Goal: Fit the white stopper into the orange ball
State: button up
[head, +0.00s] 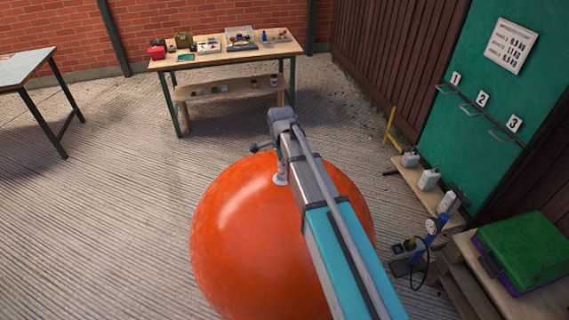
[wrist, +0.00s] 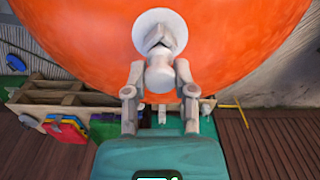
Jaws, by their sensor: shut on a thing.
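The large orange ball (head: 240,240) rests on the ground in the head view, partly covered by my arm. It fills the top of the wrist view (wrist: 80,35). My gripper (wrist: 160,58) is shut on the white stopper (wrist: 160,77), whose rounded pale body shows between the fingers. A wide white disc (wrist: 160,18) lies against the ball just beyond the fingertips. I cannot tell whether it belongs to the stopper or to the ball, or how deep the stopper sits. In the head view a small white piece (head: 280,179) shows at the ball's upper surface, beside my arm.
A workbench (head: 220,56) with small items stands at the back. Another table (head: 25,66) stands at left. At right are a green board (head: 510,90), a low shelf with weights (head: 428,180), a blue pump (head: 430,232) and a green case (head: 522,248). The left floor is clear.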

jog(key=shift+f+b, duration=0.7)
jog(key=shift+f, duration=0.1)
jog(key=o, duration=0.9)
jog(key=shift+r, duration=0.1)
